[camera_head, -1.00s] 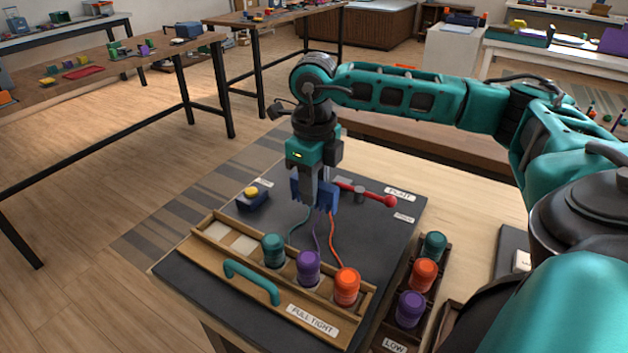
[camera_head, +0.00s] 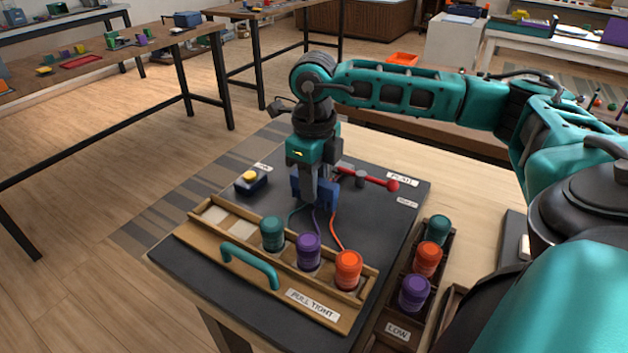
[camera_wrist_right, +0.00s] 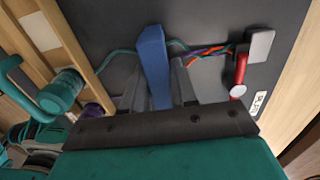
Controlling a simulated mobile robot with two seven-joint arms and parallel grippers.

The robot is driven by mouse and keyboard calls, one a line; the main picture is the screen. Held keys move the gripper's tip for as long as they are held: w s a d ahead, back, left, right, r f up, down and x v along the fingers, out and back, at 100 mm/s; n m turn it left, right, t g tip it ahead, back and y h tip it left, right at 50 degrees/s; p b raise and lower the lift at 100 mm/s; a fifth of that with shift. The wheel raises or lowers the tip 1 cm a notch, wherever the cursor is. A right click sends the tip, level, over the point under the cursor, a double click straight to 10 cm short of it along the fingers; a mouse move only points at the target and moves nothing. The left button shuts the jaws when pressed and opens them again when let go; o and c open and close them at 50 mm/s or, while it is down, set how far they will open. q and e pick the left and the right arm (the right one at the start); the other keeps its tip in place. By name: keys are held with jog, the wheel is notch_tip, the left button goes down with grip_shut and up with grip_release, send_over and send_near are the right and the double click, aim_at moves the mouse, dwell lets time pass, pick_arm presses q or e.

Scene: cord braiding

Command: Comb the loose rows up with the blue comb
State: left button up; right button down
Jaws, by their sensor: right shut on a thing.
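My right gripper (camera_head: 314,192) is shut on the blue comb (camera_head: 325,190), over the dark board (camera_head: 265,205). In the right wrist view the comb (camera_wrist_right: 153,60) stands between the grey fingers. Teal (camera_head: 296,213), purple (camera_head: 316,222) and orange (camera_head: 335,232) cords run from the spools to beneath the comb. In the wrist view the braided cords (camera_wrist_right: 208,51) run from beside the comb to a grey clamp-like block (camera_wrist_right: 260,45). Whether the comb's teeth touch the rows is hidden. My left gripper is out of view.
Teal (camera_head: 272,234), purple (camera_head: 308,251) and orange (camera_head: 348,270) spools sit in a wooden rack with a teal handle (camera_head: 250,262). A red lever (camera_head: 392,185) stands behind the gripper. A side tray holds three spools (camera_head: 427,260). A yellow button (camera_head: 250,176) is at left.

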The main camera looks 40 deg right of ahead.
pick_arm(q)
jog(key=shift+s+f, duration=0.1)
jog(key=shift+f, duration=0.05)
pick_arm(e)
jog(key=shift+d, duration=0.1)
jog(key=shift+w+d, duration=0.3)
jog(key=shift+d, duration=0.6)
jog(key=shift+r, duration=0.1)
jog(key=r+p, duration=0.2)
jog(key=r, duration=0.1)
jog(key=shift+a+r+p, duration=0.15)
jog(key=shift+a+p, duration=0.05)
jog(key=shift+p, duration=0.15)
jog(key=shift+s+a+r+p, duration=0.1)
jog(key=shift+a+r+p, duration=0.05)
jog(key=shift+r+p, duration=1.1)
jog(key=shift+s+a+r+p, duration=0.15)
jog(key=shift+r+p, duration=0.8)
jog(key=shift+r, duration=0.6)
jog(key=shift+w, duration=0.1)
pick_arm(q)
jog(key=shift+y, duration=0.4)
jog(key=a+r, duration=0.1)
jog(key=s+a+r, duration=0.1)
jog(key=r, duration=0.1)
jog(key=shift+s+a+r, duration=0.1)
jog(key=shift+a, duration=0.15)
